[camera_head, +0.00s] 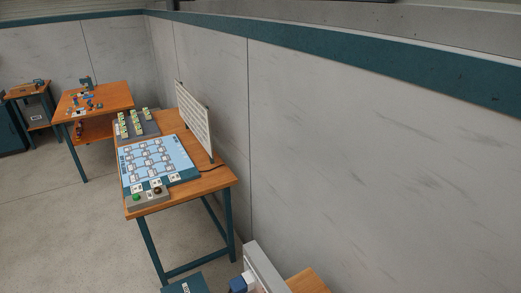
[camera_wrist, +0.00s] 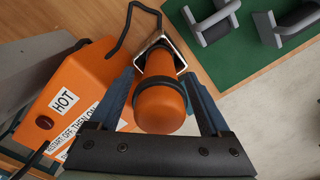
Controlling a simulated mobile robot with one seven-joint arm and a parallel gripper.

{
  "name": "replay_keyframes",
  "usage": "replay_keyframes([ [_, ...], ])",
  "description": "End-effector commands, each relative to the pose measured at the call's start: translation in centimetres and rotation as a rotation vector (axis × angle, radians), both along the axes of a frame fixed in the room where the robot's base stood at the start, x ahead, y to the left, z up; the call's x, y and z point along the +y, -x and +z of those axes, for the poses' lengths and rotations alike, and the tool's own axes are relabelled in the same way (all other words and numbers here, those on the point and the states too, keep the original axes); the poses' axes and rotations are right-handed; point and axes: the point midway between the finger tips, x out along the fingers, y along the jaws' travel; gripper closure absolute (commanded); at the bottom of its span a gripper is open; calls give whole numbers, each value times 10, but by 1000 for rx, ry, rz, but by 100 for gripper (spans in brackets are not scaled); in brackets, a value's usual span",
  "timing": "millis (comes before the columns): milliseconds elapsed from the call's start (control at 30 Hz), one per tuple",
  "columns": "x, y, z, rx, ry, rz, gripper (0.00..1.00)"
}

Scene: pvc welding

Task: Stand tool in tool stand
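The tool (camera_wrist: 161,108), with an orange rounded body and a dark band, fills the middle of the wrist view, seen end-on. My gripper (camera_wrist: 161,78) has one finger on each side of the tool, close against it around the band, and appears shut on it. A metal bracket (camera_wrist: 142,58) frames the far part of the tool. It looks like part of the tool stand, but whether the tool rests in it or is only lined up with it I cannot tell. The tool's far end is hidden. My gripper does not show in the head view.
An orange box (camera_wrist: 75,82) labelled HOT stands close to my left finger. The head view shows a wooden table (camera_head: 212,192) along the wall.

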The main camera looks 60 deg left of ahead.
Motion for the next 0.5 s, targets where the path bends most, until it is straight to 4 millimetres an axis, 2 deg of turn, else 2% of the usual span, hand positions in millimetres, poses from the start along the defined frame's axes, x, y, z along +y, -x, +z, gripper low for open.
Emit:
replay_keyframes([
  [333, 0, 0, 7, -2, -1, 0, 19],
  [500, 1, -1, 30, -3, -3, 0, 19],
])
